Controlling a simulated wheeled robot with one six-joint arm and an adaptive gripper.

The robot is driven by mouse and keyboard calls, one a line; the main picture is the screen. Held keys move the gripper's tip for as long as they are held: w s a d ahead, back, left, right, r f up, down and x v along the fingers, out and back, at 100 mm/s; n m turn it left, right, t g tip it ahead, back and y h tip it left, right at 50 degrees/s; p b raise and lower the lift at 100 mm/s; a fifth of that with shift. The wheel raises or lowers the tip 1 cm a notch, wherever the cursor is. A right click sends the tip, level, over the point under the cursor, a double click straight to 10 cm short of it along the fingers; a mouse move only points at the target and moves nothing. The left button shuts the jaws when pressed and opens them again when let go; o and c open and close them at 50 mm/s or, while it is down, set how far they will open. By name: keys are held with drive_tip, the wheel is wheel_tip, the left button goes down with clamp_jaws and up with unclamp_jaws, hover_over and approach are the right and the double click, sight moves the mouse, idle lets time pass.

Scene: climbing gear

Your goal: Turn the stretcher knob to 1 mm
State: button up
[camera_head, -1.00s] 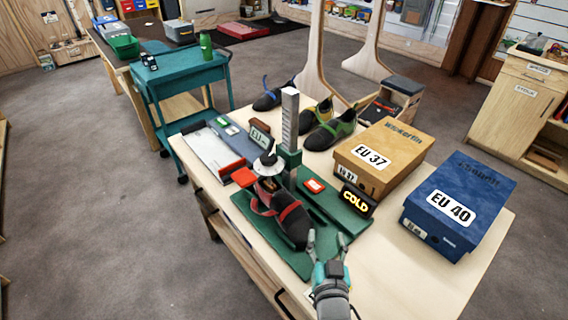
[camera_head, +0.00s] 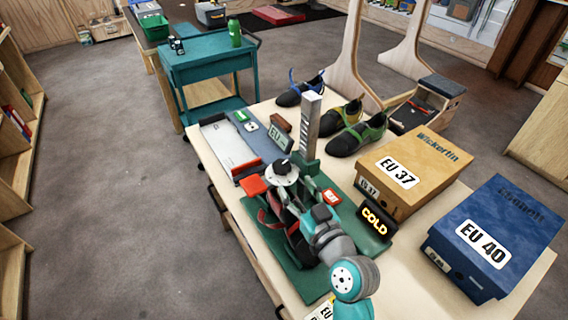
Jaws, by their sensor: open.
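The shoe stretcher stands on a green base (camera_head: 262,236) on the wooden table, with a grey upright post (camera_head: 310,122) beside it. Its knob (camera_head: 284,168) is a pale round dial with a black top, above a dark shoe with red straps. My gripper (camera_head: 290,192) is just below and in front of the dial, among the shoe and straps. My arm covers much of the shoe, and the fingertips are hard to make out. I cannot tell whether they touch the knob. The dial's marks are too small to read.
A lit "COLD" sign (camera_head: 376,220) stands close to the right of my arm. The EU 37 box (camera_head: 425,160) and EU 40 box (camera_head: 510,215) are on the right. Shoes (camera_head: 357,135) stand behind. A white and red tray (camera_head: 225,145) lies at the left.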

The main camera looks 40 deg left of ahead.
sight(284, 173)
drive_tip(key=x, duration=0.8)
drive_tip(key=shift+w+a, duration=0.2)
drive_tip(key=shift+a, duration=0.15)
drive_tip(key=c, duration=0.9)
drive_tip(key=shift+f, duration=0.1)
drive_tip(key=shift+m+t+h, duration=0.3)
drive_tip(key=shift+t, duration=0.1)
drive_tip(key=shift+m+t+h, duration=0.5)
drive_tip(key=shift+t, duration=0.1)
drive_tip(key=shift+f+m+t+h, duration=0.15)
drive_tip(key=shift+m+t+h, duration=0.35)
drive_tip(key=shift+t, duration=0.1)
drive_tip(key=shift+m+t, duration=0.3)
drive_tip(key=shift+t, duration=0.1)
